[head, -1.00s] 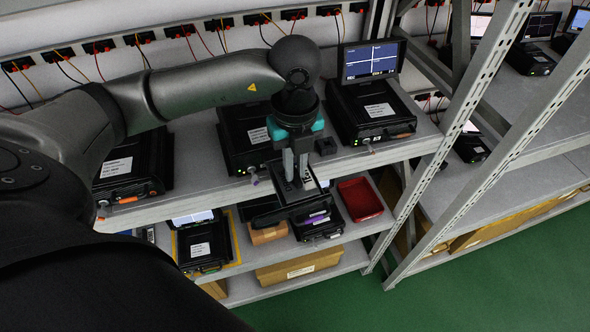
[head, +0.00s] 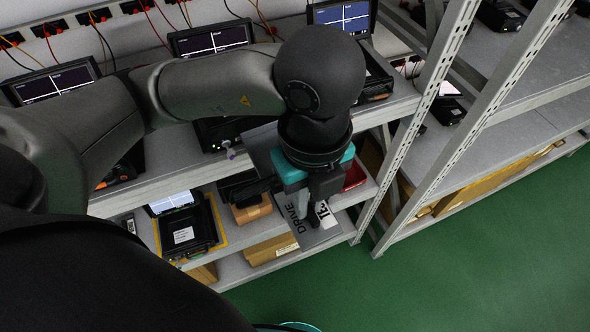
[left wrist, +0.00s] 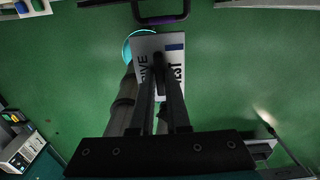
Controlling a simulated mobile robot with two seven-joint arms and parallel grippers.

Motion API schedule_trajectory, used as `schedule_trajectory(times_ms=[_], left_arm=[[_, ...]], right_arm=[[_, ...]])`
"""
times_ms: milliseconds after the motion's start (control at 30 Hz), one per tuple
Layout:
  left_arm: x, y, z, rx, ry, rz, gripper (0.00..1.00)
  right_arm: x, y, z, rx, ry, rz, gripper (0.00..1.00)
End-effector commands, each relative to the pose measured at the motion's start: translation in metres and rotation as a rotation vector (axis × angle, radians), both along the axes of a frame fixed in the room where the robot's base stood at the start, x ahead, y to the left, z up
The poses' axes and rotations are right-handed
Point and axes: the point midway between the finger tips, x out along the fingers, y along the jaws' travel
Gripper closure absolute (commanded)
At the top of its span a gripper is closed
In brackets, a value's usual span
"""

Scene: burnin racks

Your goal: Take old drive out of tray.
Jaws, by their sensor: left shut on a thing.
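The drive (head: 312,238) is a grey plate with a white label and dark lettering that reads DRIVE. My left gripper (head: 318,208) is shut on it and holds it in the air in front of the shelves. In the left wrist view the drive (left wrist: 174,58) sits at the fingertips of the gripper (left wrist: 159,78), over green floor. A dark frame with a purple handle (left wrist: 163,19) shows at the top of that view, apart from the drive; I cannot tell whether it is the tray. My right gripper is not in view.
Black units with screens (head: 213,38) stand on the upper shelf (head: 170,185). The lower shelf holds a black unit on a yellow-edged mat (head: 187,228), a cardboard box (head: 252,209) and a red bin (head: 355,175). A metal rack post (head: 425,110) rises at right. Green floor (head: 470,250) is clear.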

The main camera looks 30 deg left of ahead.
Motion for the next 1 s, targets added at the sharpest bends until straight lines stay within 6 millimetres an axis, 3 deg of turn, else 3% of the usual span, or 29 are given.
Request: schedule_trajectory(times_ms=[300, 700, 1000], left_arm=[[-0.016, -0.019, 0.005, -0.001, -0.002, 0.001, 1.00], [-0.017, -0.020, 0.035, -0.001, -0.001, 0.001, 1.00], [-0.017, -0.020, 0.035, -0.001, -0.001, 0.001, 1.00]], right_arm=[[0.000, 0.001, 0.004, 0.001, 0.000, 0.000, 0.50], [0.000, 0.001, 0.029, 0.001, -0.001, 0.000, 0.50], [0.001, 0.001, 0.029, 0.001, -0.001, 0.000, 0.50]])
